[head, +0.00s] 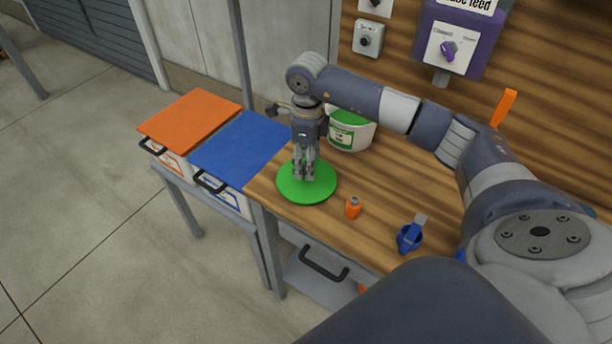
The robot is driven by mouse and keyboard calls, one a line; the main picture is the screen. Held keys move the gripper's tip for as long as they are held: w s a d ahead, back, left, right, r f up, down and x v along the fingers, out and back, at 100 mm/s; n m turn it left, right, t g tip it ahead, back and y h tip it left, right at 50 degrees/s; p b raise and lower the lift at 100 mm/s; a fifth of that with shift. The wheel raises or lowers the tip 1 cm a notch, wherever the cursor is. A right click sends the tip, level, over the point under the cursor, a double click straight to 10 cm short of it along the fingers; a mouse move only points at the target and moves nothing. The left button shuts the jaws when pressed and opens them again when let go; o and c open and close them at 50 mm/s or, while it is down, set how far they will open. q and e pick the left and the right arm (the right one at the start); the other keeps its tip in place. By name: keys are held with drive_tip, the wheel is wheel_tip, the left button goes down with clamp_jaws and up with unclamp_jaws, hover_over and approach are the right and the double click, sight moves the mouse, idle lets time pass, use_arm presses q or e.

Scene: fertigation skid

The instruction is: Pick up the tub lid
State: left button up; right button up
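The tub lid (319,191) is a flat green disc at the left end of the wooden bench. It looks level; I cannot tell whether it rests on the wood or is slightly raised. My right gripper (304,178) points straight down over the lid, with its fingertips at the lid's upper middle. The fingers are close together, and whether they grip a part of the lid is hidden. The white tub (352,136) with a green label stands just behind, partly covered by my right arm. My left gripper is not in view.
An orange-lidded bin (190,118) and a blue-lidded bin (240,148) stand left of the bench (385,185). A purple switch panel (455,45) is on the back wall.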

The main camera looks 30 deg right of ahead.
wheel_tip(320, 180, down, 2)
drive_tip(key=shift+s+a+f+p, duration=0.1)
drive_tip(key=shift+a+f+p, duration=0.05)
drive_tip(key=shift+p, duration=0.15)
drive_tip(key=shift+f, duration=0.5)
drive_tip(key=shift+c, duration=0.2)
drive_tip(key=c, duration=1.1)
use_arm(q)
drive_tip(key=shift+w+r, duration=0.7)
use_arm(e)
drive_tip(key=shift+c, duration=0.2)
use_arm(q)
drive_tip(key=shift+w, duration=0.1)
